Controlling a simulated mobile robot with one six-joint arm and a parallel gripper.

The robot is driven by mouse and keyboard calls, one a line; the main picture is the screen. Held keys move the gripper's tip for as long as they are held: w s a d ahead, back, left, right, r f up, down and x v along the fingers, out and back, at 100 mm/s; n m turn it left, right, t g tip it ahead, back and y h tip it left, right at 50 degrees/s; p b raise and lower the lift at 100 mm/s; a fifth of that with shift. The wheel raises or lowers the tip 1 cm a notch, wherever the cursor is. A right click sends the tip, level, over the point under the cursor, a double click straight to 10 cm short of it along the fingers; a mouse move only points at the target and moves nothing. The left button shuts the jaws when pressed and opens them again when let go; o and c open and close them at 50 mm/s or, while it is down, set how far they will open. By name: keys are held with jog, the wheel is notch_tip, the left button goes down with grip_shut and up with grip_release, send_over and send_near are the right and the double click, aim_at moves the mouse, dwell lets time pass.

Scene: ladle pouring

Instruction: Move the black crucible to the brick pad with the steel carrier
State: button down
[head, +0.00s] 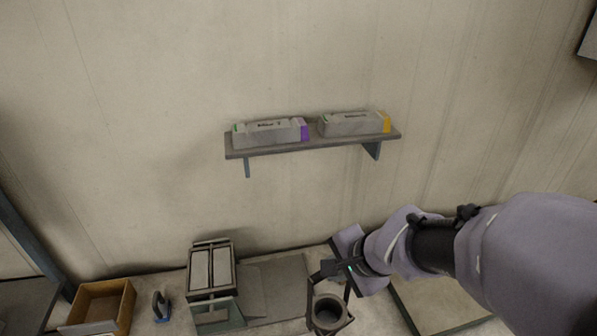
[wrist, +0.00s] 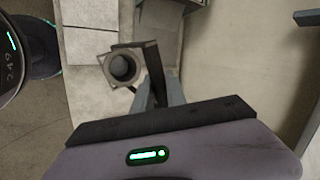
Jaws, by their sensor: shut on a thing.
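The black crucible (head: 327,313) is at the bottom of the head view, seen from above as a round open cup. The steel carrier (head: 347,292) has a frame around it. In the wrist view the crucible (wrist: 121,68) sits inside the carrier's squarish end (wrist: 148,57), mouth towards the camera. My gripper (head: 340,267) is shut on the carrier's handle, above and behind the crucible. In the wrist view my gripper (wrist: 158,95) hides part of the handle. Pale jointed blocks, possibly the brick pad (wrist: 90,88), show beneath the crucible. I cannot tell whether the crucible touches them.
A metal rack (head: 211,268) stands left of the crucible, beside a flat grey slab (head: 285,280). A wooden box (head: 103,303) and a small blue-edged item (head: 161,306) are further left. A wall shelf (head: 312,144) holds two boxes. A framed pale panel (head: 440,305) lies right.

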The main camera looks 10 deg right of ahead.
jog(key=s+a+b, duration=0.1)
jog(key=s+a, duration=0.3)
jog(key=a, duration=1)
notch_tip(320, 180, down, 13)
jog(key=b, duration=1.5)
jog(key=s+d+r+b, duration=0.1)
jog(key=s+d+r, duration=0.1)
jog(key=s, duration=0.4)
jog(key=s+d+r+b, duration=0.2)
jog(key=s, duration=0.4)
jog(key=shift+d+r, duration=0.25)
jog(key=shift+r, duration=0.15)
jog(key=shift+s, duration=0.1)
